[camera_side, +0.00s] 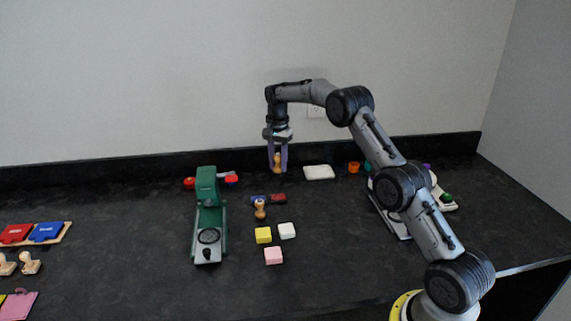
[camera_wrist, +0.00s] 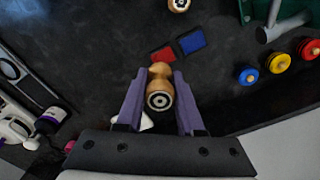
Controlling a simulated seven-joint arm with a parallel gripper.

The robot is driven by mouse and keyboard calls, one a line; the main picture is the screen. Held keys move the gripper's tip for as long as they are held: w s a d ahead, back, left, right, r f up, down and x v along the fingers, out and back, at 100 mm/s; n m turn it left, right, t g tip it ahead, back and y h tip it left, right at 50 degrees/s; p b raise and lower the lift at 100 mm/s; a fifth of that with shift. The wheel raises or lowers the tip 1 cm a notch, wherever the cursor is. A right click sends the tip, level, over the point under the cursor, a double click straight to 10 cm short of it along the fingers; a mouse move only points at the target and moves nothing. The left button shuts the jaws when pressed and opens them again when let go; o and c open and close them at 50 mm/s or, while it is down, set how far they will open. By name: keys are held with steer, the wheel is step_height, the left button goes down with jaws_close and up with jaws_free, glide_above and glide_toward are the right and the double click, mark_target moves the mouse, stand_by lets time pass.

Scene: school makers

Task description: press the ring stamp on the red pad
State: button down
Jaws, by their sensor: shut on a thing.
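My gripper (camera_side: 278,160) is raised near the back wall, its purple fingers shut on a wooden stamp (camera_side: 277,164). In the wrist view, the held stamp (camera_wrist: 160,92) is between the fingers (camera_wrist: 158,105), with a dark ring and pale centre on its near end. A small red pad (camera_side: 279,198) lies flat on the dark table, in front of and below my gripper, apart from the stamp. It also shows in the wrist view (camera_wrist: 163,54), beside a blue pad (camera_wrist: 192,41). A second wooden stamp (camera_side: 260,210) stands near the blue pad (camera_side: 257,198).
A green press (camera_side: 207,190) stands left of the pads. Yellow (camera_side: 263,235), white (camera_side: 287,230) and pink (camera_side: 273,256) blocks lie in front. A white block (camera_side: 319,172) is at the back. Larger labelled red (camera_side: 15,233) and blue (camera_side: 47,231) pieces are far left.

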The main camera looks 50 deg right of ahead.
glide_above(279, 197)
steer(key=f, duration=0.5)
steer(key=shift+w+f, duration=0.2)
steer(key=shift+f, duration=2.5)
steer(key=shift+s+f, duration=0.1)
steer(key=shift+f, duration=0.55)
steer(key=shift+r, duration=0.15)
steer(key=shift+r, duration=2.45)
